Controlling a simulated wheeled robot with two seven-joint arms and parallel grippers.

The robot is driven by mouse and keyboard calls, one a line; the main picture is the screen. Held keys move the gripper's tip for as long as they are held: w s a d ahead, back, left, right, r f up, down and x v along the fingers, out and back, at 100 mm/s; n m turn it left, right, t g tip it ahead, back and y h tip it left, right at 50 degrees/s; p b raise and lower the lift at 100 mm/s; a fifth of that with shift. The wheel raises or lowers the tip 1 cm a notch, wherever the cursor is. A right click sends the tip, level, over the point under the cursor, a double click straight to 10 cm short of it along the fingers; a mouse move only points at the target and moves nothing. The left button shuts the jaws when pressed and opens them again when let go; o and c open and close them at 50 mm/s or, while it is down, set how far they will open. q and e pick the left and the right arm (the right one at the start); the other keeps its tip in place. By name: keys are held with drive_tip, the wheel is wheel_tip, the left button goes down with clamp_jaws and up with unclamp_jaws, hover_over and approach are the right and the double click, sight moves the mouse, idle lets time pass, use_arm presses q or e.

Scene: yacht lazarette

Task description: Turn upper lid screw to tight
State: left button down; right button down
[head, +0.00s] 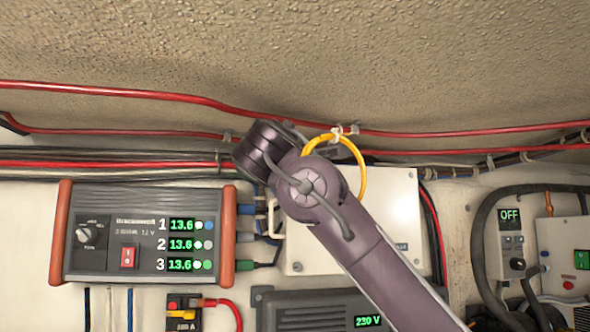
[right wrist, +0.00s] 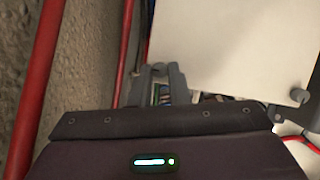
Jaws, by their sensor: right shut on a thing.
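A white box with a flat lid (head: 303,246) is mounted on the wall in the middle of the head view, partly covered by my right arm. The lid fills the upper right of the right wrist view (right wrist: 225,45). My right gripper (right wrist: 160,72) is at the lid's upper corner, its fingers shut on a small part there, by its place the upper lid screw, which is mostly hidden between them. The lower lid screw (right wrist: 299,96) shows as a round grey head at the other corner. In the head view my wrist hides the right gripper. My left gripper is not in view.
Red cables (head: 120,93) run above the box, close beside my wrist. A yellow cable loop (head: 364,185) hangs behind my arm. A charger with orange end caps (head: 140,262) is at the left, and a dark 230 V unit (head: 300,310) sits below the box.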

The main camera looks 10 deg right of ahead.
drive_tip(key=c, duration=1.4)
unclamp_jaws()
drive_tip(key=shift+o, duration=0.2)
drive_tip(key=b+v, duration=0.4)
drive_tip(key=v, duration=0.3)
drive_tip(key=shift+s, duration=0.35)
drive_tip(key=shift+a+f, duration=0.1)
